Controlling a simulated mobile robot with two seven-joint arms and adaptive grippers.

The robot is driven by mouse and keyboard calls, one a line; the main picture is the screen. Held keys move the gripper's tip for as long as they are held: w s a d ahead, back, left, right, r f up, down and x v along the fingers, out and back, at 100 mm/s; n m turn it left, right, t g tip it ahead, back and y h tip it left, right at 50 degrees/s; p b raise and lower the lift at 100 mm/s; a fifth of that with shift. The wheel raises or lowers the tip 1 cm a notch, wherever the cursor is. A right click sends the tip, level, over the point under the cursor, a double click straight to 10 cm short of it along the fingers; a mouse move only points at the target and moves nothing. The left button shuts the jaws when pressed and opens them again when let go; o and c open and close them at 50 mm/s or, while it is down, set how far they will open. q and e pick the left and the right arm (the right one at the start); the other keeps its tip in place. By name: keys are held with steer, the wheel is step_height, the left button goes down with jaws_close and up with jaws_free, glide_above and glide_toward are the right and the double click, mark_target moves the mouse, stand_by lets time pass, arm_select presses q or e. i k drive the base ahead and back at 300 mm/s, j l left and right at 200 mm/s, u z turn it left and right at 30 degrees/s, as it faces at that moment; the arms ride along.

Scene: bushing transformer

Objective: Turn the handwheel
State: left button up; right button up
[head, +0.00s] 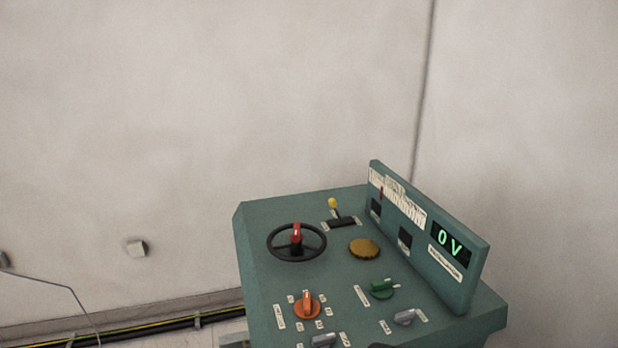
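The handwheel (275,254) is a black ring with a red part (296,234) standing up at its middle. It sits flat on the top of a teal control console (262,290), near the console's left side. Nothing touches it. Neither of my grippers shows in the head view.
The console also carries a yellow-tipped lever (334,204), a brass-coloured round knob (364,249), an orange knob (307,306), a green knob (382,289) and grey knobs (404,317). A raised panel at right has a display (451,243) reading 0 V. A bare wall stands behind.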

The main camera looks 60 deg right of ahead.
mark_target(296, 238)
steer(key=z, duration=2.05)
